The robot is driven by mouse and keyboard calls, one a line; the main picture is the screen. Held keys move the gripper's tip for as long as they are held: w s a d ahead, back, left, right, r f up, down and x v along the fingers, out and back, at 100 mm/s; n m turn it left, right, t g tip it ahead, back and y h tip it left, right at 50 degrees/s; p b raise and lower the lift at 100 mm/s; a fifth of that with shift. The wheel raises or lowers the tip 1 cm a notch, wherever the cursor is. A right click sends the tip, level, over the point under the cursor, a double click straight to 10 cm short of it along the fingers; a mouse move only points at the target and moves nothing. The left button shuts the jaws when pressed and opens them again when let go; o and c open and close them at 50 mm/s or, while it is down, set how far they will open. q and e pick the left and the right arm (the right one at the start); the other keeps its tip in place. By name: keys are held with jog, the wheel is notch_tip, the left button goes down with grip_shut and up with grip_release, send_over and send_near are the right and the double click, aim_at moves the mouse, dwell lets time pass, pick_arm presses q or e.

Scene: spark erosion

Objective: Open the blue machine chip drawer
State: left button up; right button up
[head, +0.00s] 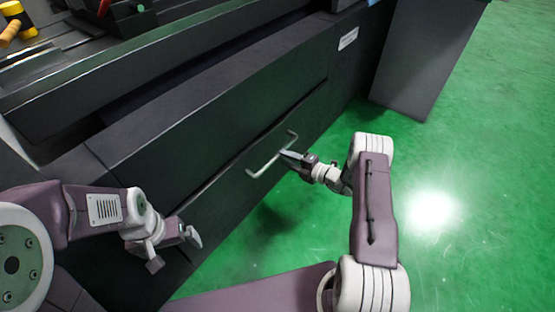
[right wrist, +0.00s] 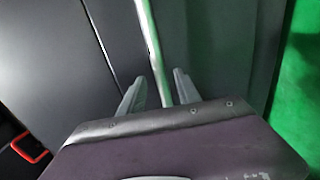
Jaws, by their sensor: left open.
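The machine (head: 220,95) looks dark grey rather than blue and runs diagonally across the head view. Its low chip drawer (head: 225,195) has a front that looks flush with the body, so it appears closed. A pale bar handle (head: 262,168) sticks out from that front. My right gripper (head: 288,158) is at the handle's near side. In the right wrist view the handle bar (right wrist: 152,50) runs between the two open fingers (right wrist: 158,92), with a small gap on each side. My left gripper (head: 175,250) is open and empty, low beside the machine's left part.
The green floor (head: 460,150) is open to the right of the machine and below the drawer. A dark grey cabinet (head: 425,55) stands at the top right. A red-edged part (right wrist: 30,147) shows in the right wrist view.

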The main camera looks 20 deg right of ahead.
aim_at(278, 155)
jog(key=b+x, duration=0.1)
jog(key=x, duration=0.3)
jog(key=shift+a+f+b, duration=0.1)
jog(key=shift+f+b, duration=0.05)
jog(key=shift+b, duration=0.15)
jog(key=shift+w+a, duration=0.1)
jog(key=shift+w, duration=0.15)
pick_arm(q)
notch_tip(278, 155, down, 2)
jog(key=shift+f, duration=0.2)
pick_arm(e)
grip_shut()
dwell(0.6)
